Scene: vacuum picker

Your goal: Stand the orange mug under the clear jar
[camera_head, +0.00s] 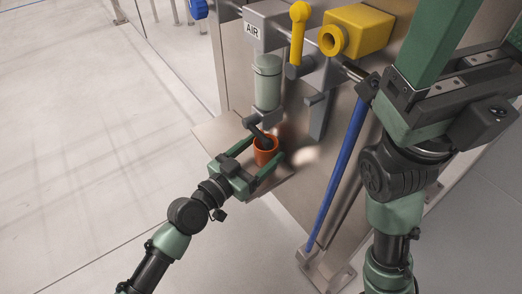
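The orange mug (265,157) is upright below the clear jar (267,85), a pale greenish cylinder on the metal panel. A dark spout or lever (258,133) beneath the jar overlaps the mug's mouth. My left gripper (266,147) has one finger on each side of the mug, very near or touching it; I cannot tell whether it grips. Whether the mug's base rests on the ledge is hidden. My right gripper (496,42) is high at the right, its fingers apart with nothing visible between them; its tips are cut off by the frame.
A metal ledge (215,130) juts out below the jar. Above are an AIR label (252,30), a yellow lever (298,28) and a yellow block (362,30). A blue rod (340,170) slants down the panel to the right. Open floor lies at the left.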

